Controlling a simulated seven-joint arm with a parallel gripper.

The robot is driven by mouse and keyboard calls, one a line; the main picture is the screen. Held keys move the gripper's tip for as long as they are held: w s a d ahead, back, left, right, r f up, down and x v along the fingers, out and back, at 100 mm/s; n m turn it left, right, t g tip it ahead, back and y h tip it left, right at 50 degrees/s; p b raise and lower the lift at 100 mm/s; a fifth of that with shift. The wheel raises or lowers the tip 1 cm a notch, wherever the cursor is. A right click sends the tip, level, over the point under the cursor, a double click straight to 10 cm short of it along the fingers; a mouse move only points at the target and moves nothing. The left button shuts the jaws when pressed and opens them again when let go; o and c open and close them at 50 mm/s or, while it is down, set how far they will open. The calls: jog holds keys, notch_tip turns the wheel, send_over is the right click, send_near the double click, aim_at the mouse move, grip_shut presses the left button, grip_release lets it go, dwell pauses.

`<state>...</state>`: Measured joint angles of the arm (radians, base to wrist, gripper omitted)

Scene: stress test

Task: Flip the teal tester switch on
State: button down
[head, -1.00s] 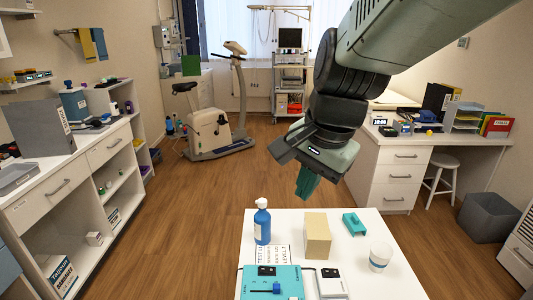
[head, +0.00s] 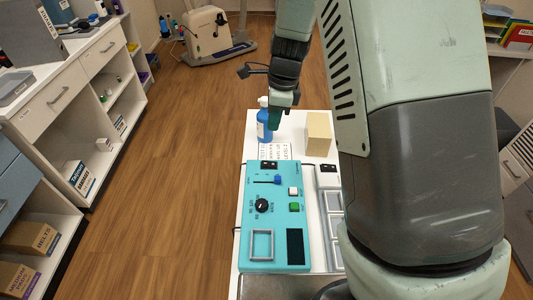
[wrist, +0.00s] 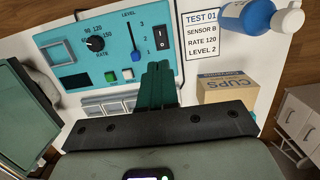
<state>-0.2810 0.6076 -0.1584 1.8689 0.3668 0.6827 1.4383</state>
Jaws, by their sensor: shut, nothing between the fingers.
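The teal tester (head: 287,219) lies flat on the white table. Its black rocker switch (head: 269,166) is at the far edge of the panel; it also shows in the wrist view (wrist: 161,38). I cannot tell which side of the rocker is pressed. A blue slider (head: 278,180), a black knob (head: 262,205), and white and green buttons are on the same panel. My gripper (head: 275,119) is shut and empty, pointing down above the table near the tester's far end. In the wrist view its teal fingertips (wrist: 158,66) appear just below the rocker, apparently apart from it.
A blue bottle (head: 263,122) stands close to my gripper. A cardboard box (head: 319,134) stands to its right. A printed card (wrist: 202,36) reads TEST 01, SENSOR B, RATE 120, LEVEL 2. A grey-white unit with square compartments (wrist: 113,106) lies beside the tester.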

aim_at(264, 163)
jog(key=f, duration=0.4)
jog(key=a+f, duration=0.1)
jog(key=f, duration=0.4)
jog(key=a+f, duration=0.1)
jog(key=f, duration=0.3)
jog(key=shift+f, duration=0.4)
jog(key=shift+s+a+f+h, duration=0.1)
jog(key=shift+a+f+h, duration=0.2)
jog(key=shift+f+h, duration=0.15)
jog(key=shift+a+f+h, duration=0.15)
jog(key=shift+f+h, duration=0.05)
jog(key=shift+h, duration=0.55)
